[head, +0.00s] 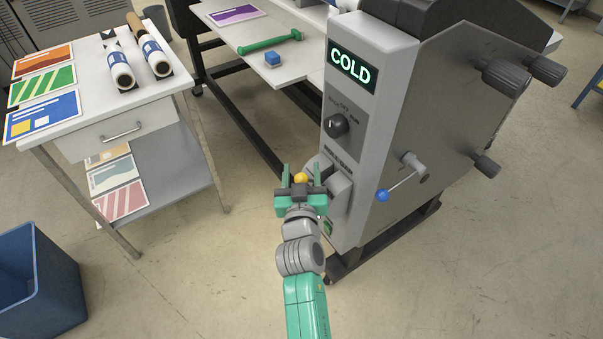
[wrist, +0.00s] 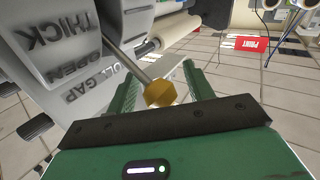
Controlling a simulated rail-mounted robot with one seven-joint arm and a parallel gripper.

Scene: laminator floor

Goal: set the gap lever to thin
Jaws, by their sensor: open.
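The gap lever is a metal rod with a yellow knob (head: 301,178), low on the front of the grey laminator. In the wrist view the yellow knob (wrist: 160,94) sits between my two green fingers, with its rod running back to the grey housing. My gripper (head: 302,174) is open around the knob, with a finger on each side; I cannot tell whether either touches it. In the wrist view the grey label panel (wrist: 68,82) shows THICK, OPEN and ROLL GAP upside down. No THIN mark is readable, and the lever's exact setting cannot be told.
The laminator has a lit COLD display (head: 352,68), a black dial (head: 337,124) and a crank with a blue knob (head: 382,195) on its side. A print cart (head: 115,125) stands left, and a blue bin (head: 40,285) lower left. Floor between is clear.

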